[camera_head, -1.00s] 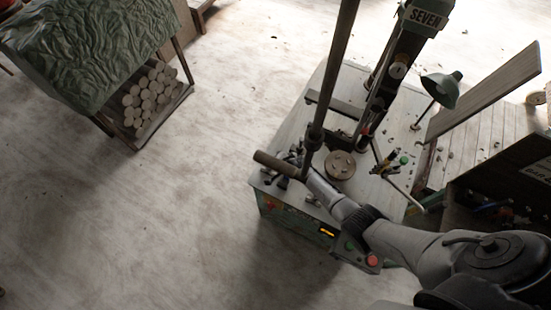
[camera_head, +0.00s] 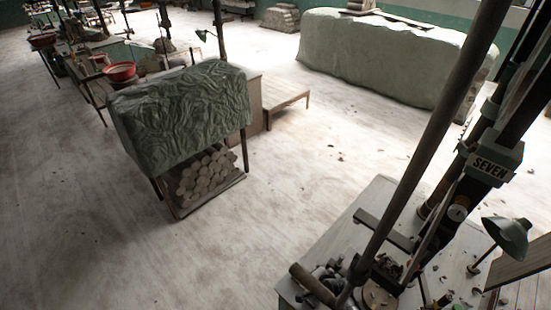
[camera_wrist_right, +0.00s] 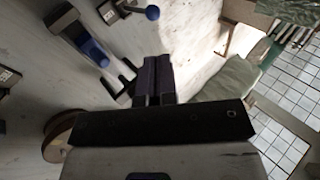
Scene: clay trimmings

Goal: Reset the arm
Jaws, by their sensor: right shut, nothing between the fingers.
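My right gripper (camera_wrist_right: 158,75) shows in the right wrist view, its two dark fingers side by side and shut with nothing between them. It is over or beside a pale surface; the exact height is unclear. Tools with blue parts (camera_wrist_right: 92,50) lie to its left, apart from the fingers. My right arm does not show in the head view now. My left gripper and arm are in neither view.
In the head view, a press marked SEVEN (camera_head: 492,165) stands on a bench (camera_head: 380,200) at lower right, with a long lever (camera_head: 425,140) and green lamp (camera_head: 508,236). A cloth-covered rack (camera_head: 185,110) stands left. Open floor (camera_head: 270,190) lies between.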

